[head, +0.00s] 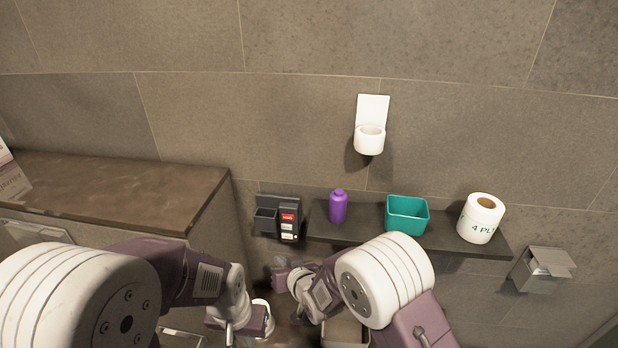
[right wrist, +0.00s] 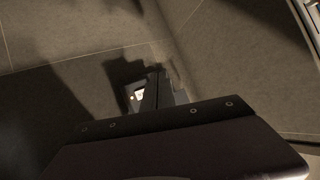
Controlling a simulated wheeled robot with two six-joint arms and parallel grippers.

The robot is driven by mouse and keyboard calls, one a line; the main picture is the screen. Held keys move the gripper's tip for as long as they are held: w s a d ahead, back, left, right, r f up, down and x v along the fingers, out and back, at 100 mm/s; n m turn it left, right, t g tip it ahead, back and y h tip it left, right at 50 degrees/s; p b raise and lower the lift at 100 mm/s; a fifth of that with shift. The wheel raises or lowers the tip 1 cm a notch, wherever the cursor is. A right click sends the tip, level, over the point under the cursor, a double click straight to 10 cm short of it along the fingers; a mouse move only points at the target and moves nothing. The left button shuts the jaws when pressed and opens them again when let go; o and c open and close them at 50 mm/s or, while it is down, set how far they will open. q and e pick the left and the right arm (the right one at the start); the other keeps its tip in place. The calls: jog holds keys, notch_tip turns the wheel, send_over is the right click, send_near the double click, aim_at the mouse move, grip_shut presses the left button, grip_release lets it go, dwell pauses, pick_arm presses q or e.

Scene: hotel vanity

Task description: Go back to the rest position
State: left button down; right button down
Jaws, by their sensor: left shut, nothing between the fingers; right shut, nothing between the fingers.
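My left gripper (head: 230,332) is low in the head view, pointing down in front of the cabinet side, shut and empty. My right gripper (head: 281,273) is a little higher and to its right, below the wall holder with the red label. It is shut with nothing held. In the right wrist view the dark gripper body fills the bottom, with the closed fingers (right wrist: 154,92) beyond it against the tiles. Both arms are bent in front of me and partly hide the floor area.
A dark shelf (head: 358,233) holds a purple bottle (head: 338,207), a teal bin (head: 407,216) and a paper roll (head: 481,218). A black wall holder (head: 279,218) hangs left of it. A brown counter (head: 115,188) is at left, a metal dispenser (head: 542,268) at right.

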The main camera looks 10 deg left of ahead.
jog(key=s+d+m+g+h, duration=0.1)
jog(key=s+d+g+h, duration=0.15)
jog(key=d, duration=0.85)
jog(key=s+d+m+g+h, duration=0.1)
jog(key=s+d+m+h, duration=0.15)
jog(key=d, duration=0.75)
jog(key=s+d+g+h, duration=0.1)
jog(key=s+d+g, duration=0.1)
jog(key=s+d, duration=0.3)
jog(key=s+d+m+g+h, duration=0.1)
jog(key=s+d+g, duration=0.2)
jog(key=s+d, duration=0.3)
jog(key=s, duration=0.5)
jog(key=shift+s+d, duration=0.15)
jog(key=shift+d, duration=0.05)
